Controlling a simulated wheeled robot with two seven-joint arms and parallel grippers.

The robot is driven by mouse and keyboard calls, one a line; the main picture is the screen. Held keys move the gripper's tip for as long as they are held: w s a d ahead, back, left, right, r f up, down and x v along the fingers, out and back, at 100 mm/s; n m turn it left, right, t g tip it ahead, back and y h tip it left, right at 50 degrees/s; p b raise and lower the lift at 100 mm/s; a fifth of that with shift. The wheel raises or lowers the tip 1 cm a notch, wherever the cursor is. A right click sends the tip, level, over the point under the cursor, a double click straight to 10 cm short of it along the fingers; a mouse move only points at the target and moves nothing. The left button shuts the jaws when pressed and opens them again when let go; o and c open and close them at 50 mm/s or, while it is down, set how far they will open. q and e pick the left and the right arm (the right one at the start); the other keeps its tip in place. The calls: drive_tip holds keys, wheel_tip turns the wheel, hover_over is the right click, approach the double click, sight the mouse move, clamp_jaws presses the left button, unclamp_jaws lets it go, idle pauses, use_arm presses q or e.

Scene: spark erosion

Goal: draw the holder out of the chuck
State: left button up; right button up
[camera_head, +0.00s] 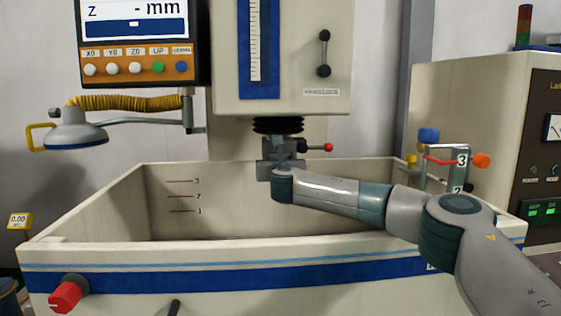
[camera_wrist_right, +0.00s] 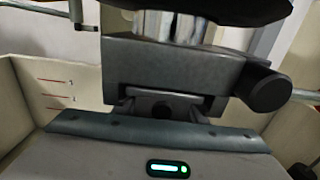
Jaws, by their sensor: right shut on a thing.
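The chuck (camera_head: 267,145) is a grey block under the black bellows of the machine head, with a red-tipped lever (camera_head: 328,147) at its right. My right gripper (camera_head: 284,160) reaches in from the right to just in front of and below the chuck. In the right wrist view the chuck (camera_wrist_right: 160,68) is a broad grey block with a dark round knob (camera_wrist_right: 268,92) at its right. My gripper's fingers (camera_wrist_right: 162,106) are close against its lower edge and shut on the holder, which is mostly hidden by gripper and chuck. My left gripper is out of view.
An open tank (camera_head: 120,262) with pale walls surrounds the space below the chuck. A lamp (camera_head: 75,130) on an arm hangs at the left. A post with numbered marks and coloured knobs (camera_head: 447,165) stands at the tank's right side. The tank's left part is clear.

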drive_tip(key=shift+s+r, duration=0.1)
drive_tip(key=shift+s, duration=1.5)
idle(0.5)
drive_tip(key=shift+s, duration=0.35)
drive_tip(key=s+b, duration=0.1)
drive_tip(key=s, duration=0.8)
drive_tip(key=shift+s, duration=0.35)
idle(2.0)
drive_tip(key=shift+d, duration=0.1)
drive_tip(key=shift+s, duration=0.1)
idle(0.3)
